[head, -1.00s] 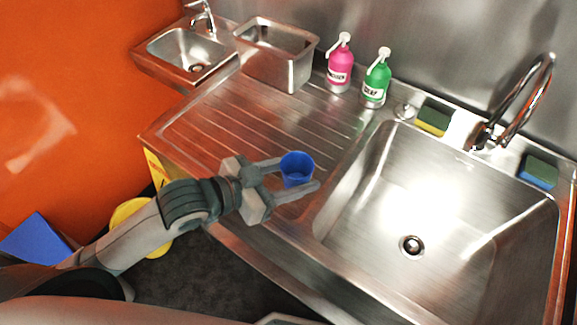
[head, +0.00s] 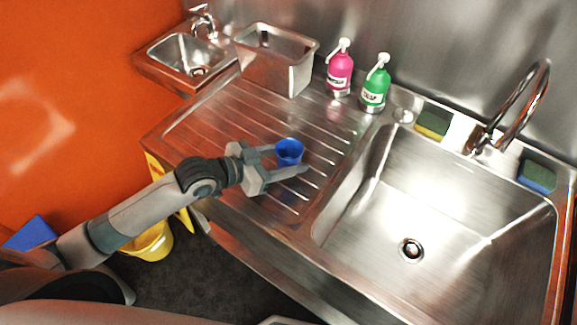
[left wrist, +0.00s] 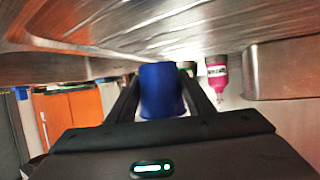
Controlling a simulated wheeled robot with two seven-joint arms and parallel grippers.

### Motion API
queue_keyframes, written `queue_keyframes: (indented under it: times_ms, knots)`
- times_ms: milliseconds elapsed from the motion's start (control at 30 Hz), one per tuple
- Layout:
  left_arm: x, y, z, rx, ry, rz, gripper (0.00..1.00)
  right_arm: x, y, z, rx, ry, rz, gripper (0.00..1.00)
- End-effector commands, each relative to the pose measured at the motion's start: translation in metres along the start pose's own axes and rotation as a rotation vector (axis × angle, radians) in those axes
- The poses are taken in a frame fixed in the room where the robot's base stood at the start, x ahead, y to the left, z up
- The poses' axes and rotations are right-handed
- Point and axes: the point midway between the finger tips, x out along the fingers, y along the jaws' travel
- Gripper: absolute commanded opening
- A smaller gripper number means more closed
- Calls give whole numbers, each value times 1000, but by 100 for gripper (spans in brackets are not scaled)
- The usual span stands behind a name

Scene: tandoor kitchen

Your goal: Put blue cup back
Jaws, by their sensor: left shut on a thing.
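The blue cup (head: 289,150) is between the two fingers of my left gripper (head: 284,160), over the ribbed steel drainboard (head: 225,115) left of the big sink. My left gripper is shut on the cup. In the left wrist view the cup (left wrist: 160,90) sits between the dark fingers (left wrist: 163,98). In the head view the cup looks upright, mouth up. I cannot tell whether its base touches the drainboard. My right gripper is not in view.
A steel bin (head: 275,60) stands at the drainboard's back. A pink bottle (head: 339,72) and a green bottle (head: 375,87) stand by the wall. The big sink (head: 420,210) with its tap (head: 520,100) is on the right.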

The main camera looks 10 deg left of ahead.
Motion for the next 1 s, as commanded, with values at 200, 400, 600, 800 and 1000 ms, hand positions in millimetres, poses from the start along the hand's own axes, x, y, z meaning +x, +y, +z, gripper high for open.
queue_keyframes:
  times_ms: [200, 400, 600, 800, 1000]
  knots:
    - [2, 0, 6, -3, -3, 0, 20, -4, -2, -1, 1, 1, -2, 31]
    - [11, 0, 28, -3, -3, 0, 20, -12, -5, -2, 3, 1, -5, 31]
    - [15, 0, 37, 0, 1, -1, 20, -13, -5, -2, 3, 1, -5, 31]
    - [15, 0, 37, 0, 0, 0, 20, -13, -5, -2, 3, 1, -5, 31]
    - [16, 0, 40, 0, 0, -1, 64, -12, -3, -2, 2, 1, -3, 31]
